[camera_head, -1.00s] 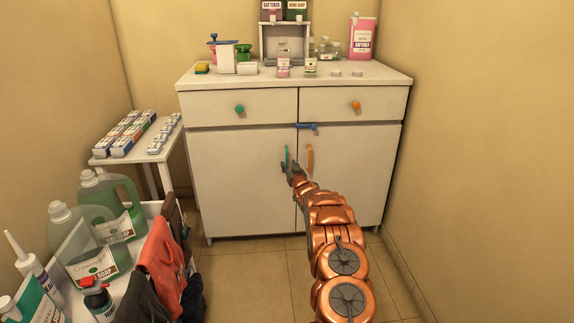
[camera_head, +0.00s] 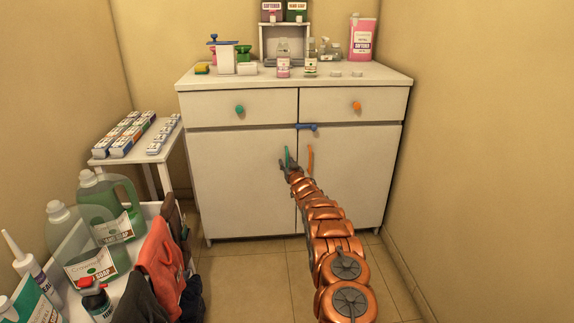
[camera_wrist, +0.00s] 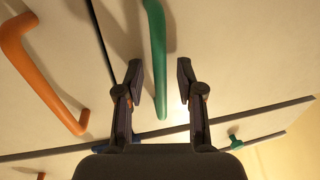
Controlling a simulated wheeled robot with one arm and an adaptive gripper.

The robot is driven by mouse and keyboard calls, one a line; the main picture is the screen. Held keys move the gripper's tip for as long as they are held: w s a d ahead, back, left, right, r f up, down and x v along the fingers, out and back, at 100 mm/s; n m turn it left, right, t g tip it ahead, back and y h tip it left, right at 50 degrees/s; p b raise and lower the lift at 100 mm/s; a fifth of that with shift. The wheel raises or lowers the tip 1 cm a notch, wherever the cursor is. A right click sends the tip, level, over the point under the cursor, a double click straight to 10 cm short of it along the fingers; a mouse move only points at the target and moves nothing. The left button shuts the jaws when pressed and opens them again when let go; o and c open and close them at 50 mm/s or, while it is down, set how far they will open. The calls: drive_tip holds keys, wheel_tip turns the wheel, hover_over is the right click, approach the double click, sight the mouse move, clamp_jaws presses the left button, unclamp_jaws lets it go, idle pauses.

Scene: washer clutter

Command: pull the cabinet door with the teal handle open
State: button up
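The cabinet's left door (camera_head: 238,180) is shut and carries an upright teal handle (camera_head: 287,155) near its right edge. In the wrist view the teal handle (camera_wrist: 157,60) is a green bar running between and just beyond the two dark fingers. My gripper (camera_wrist: 160,85) is open, with a gap on both sides of the bar. In the head view my gripper (camera_head: 290,166) is at the handle's lower part and partly hides it. I cannot tell whether the fingers reach around the bar in depth.
An orange handle (camera_head: 310,158) on the right door (camera_head: 350,180) stands close to the right of my gripper. A blue latch-like piece (camera_head: 307,126) sits above, at the seam between the doors. A cart of bottles and cloths (camera_head: 150,210) stands at the left front. The floor before the cabinet is clear.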

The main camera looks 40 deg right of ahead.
drive_tip(key=shift+c, duration=0.3)
clamp_jaws()
idle(0.3)
